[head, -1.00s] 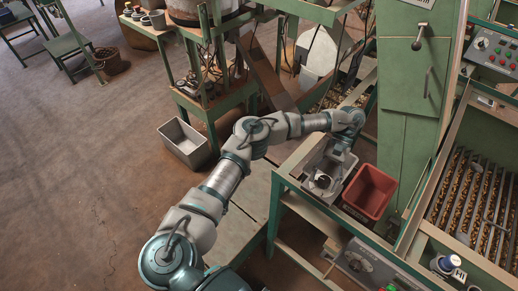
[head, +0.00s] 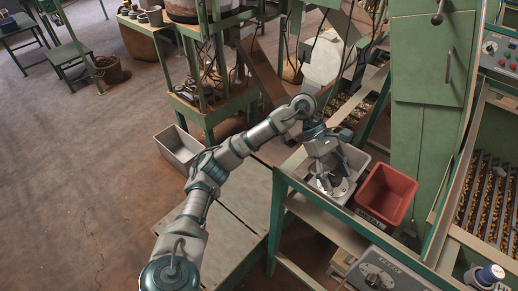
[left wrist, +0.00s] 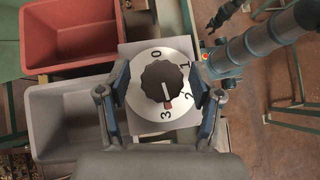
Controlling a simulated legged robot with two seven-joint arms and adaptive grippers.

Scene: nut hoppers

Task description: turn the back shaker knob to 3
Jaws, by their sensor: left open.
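In the left wrist view a black knob (left wrist: 162,82) stands in the middle of a white dial (left wrist: 138,98) numbered 0 to 3. Its white pointer line points down at the 3, beside a red mark. My left gripper (left wrist: 160,103) is open, with one finger on each side of the dial and visible gaps to the knob. In the head view the left gripper (head: 328,172) hangs low over the same white dial (head: 340,188), at the grey bin, and hides the knob. A dark gripper shape, probably my right gripper (left wrist: 224,16), shows at the wrist view's top; its jaws are unclear.
A red bin (head: 385,195) stands right of the grey bin (head: 357,160). Another control box with a knob (head: 374,278) sits nearer the front. A green cabinet (head: 425,140) rises at the right. A grey tray (head: 180,150) lies on the floor left of my arm.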

